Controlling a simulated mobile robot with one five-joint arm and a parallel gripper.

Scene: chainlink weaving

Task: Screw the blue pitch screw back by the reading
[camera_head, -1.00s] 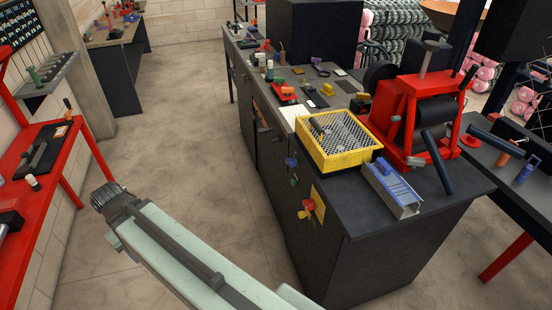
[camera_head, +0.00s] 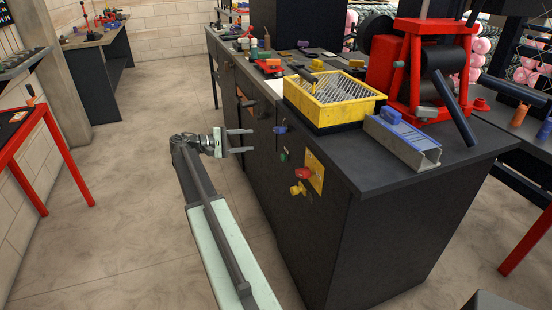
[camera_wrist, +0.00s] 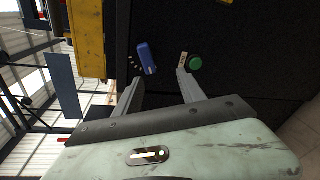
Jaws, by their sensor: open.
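The blue pitch screw (camera_head: 281,129) sticks out from the dark side of the machine cabinet, below the yellow tray. It also shows in the wrist view as a blue knob (camera_wrist: 147,57), with several small pale marks beside it, too small to read. My gripper (camera_head: 251,140) is open and empty, its fingers pointing at the cabinet side, left of the knob and apart from it. In the wrist view my gripper (camera_wrist: 160,77) shows both fingers spread, with the blue knob ahead, nearer the left finger.
A green button (camera_wrist: 195,62) sits near the right finger in the wrist view. A yellow panel (camera_head: 315,172) with red and yellow knobs is right of the blue knob. The yellow tray (camera_head: 322,121) stands on the cabinet above. The floor (camera_head: 120,200) at left is clear.

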